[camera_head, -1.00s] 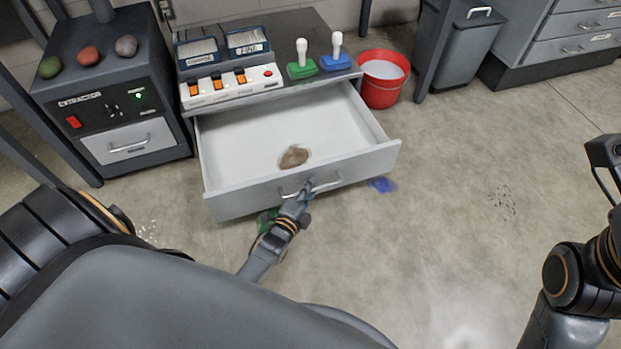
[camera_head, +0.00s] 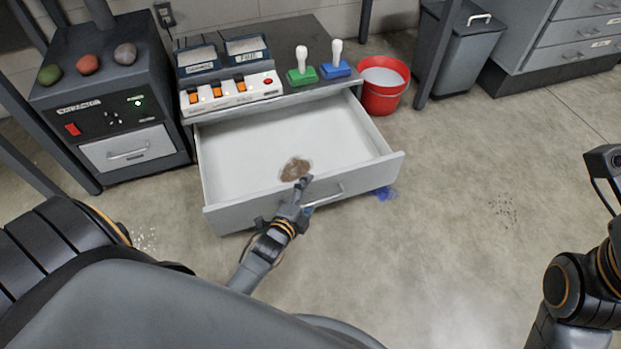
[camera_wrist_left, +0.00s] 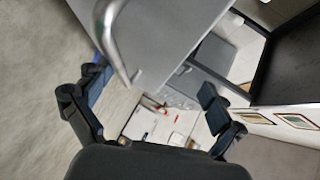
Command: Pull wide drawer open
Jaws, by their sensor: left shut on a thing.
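The wide drawer (camera_head: 232,218), grey in front with a white inside, stands well pulled out under the counter. Its bar handle (camera_head: 325,199) is on the front and shows in the left wrist view (camera_wrist_left: 112,38). My left gripper (camera_head: 300,190) is at the drawer front, left of the handle's visible part, with a fingertip up at the top rim. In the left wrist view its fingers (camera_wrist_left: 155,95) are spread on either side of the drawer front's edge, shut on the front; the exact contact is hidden. Only part of my right arm shows.
A brown patch (camera_head: 295,169) lies in the drawer. The counter bears a switch panel (camera_head: 230,92) and two stamps (camera_head: 303,74) (camera_head: 335,68). An extractor (camera_head: 110,110) stands left, a red bucket (camera_head: 382,98) right. Floor in front and right is open.

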